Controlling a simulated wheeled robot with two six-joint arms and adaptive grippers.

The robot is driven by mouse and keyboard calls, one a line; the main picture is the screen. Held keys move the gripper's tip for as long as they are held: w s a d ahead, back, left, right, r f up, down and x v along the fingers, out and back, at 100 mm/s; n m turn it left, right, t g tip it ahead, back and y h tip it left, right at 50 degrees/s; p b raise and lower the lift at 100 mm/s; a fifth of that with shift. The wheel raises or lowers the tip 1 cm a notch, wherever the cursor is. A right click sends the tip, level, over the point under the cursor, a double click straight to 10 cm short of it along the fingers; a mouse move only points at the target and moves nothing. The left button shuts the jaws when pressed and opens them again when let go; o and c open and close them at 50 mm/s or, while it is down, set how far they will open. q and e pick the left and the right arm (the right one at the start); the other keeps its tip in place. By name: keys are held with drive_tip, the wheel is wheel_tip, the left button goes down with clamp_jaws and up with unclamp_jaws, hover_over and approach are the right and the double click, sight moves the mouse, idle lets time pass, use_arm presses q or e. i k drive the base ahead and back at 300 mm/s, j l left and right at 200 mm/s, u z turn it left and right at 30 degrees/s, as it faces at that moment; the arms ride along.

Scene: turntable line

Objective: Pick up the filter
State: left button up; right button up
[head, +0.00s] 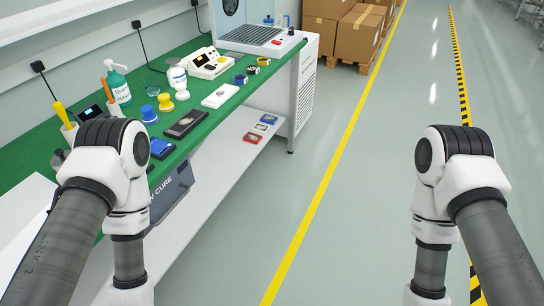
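No item in the head view can be surely told as the filter. Small items stand on the green bench top (180,54) at the left: a yellow-and-white piece (165,102), a white round-topped piece (182,92), a white flat box (220,96), a dark flat case (186,124) and a blue item (162,148). Several small dark ring-like pieces, one with blue (240,79), sit near the bench's front edge. Both my arms show, bent downward at the left and right, but both grippers are below the picture's edge.
A pump bottle (118,88) and a white instrument (209,63) stand on the bench. Below is a white shelf (225,150) with small red and blue items. A machine (262,40) stands at the bench's far end. Cardboard boxes (357,36) are beyond. The floor at right is clear.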

sight(266, 118)
drive_tip(key=i+u, duration=0.1)
drive_tip(key=i, duration=0.45)
drive_tip(key=i+l+u, duration=0.1)
drive_tip(key=i, duration=0.4)
